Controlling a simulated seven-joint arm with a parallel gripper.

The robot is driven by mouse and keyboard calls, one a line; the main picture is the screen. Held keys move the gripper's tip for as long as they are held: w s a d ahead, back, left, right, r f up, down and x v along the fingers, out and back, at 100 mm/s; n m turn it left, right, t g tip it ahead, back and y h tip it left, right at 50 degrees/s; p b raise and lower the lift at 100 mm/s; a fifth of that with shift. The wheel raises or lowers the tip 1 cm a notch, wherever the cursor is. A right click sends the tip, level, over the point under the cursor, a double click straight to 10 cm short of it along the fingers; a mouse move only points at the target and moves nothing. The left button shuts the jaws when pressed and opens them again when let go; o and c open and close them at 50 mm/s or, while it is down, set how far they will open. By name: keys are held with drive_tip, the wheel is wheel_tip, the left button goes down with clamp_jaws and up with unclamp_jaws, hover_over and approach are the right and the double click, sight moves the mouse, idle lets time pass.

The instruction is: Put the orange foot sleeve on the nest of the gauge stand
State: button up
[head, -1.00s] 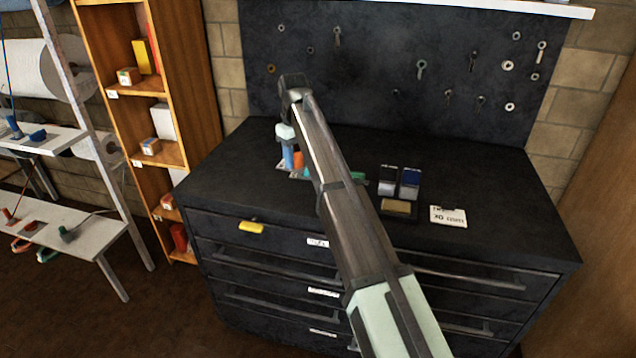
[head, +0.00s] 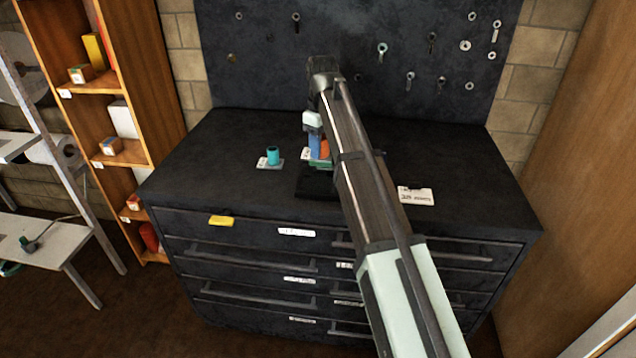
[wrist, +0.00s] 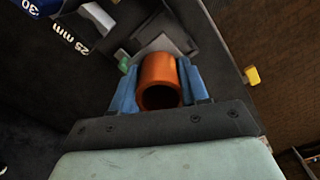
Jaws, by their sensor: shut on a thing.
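My gripper (head: 319,148) is shut on the orange foot sleeve (head: 325,149), over the middle of the cabinet top. In the wrist view the sleeve (wrist: 159,79) sits between the two blue fingers, and its open end shows. A grey stepped piece (wrist: 178,42) with a small green part (wrist: 123,65) lies beyond the sleeve. A green piece (head: 320,166) also shows just below the sleeve in the head view, over a black base (head: 316,187). These may belong to the gauge stand; the nest cannot be made out clearly. Contact below the sleeve cannot be told.
A teal cylinder (head: 273,155) stands on a grey plate (head: 265,165) to the left. A block marked 25 mm (wrist: 70,38) is near the gripper. My arm hides part of the top. The left top is clear.

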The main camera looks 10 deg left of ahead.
sight(321, 185)
drive_tip(key=shift+f, duration=4.9)
drive_tip(key=shift+f, duration=0.15)
drive_tip(key=o, duration=1.3)
wheel_tip(321, 185, up, 12)
drive_tip(key=shift+r, duration=0.15)
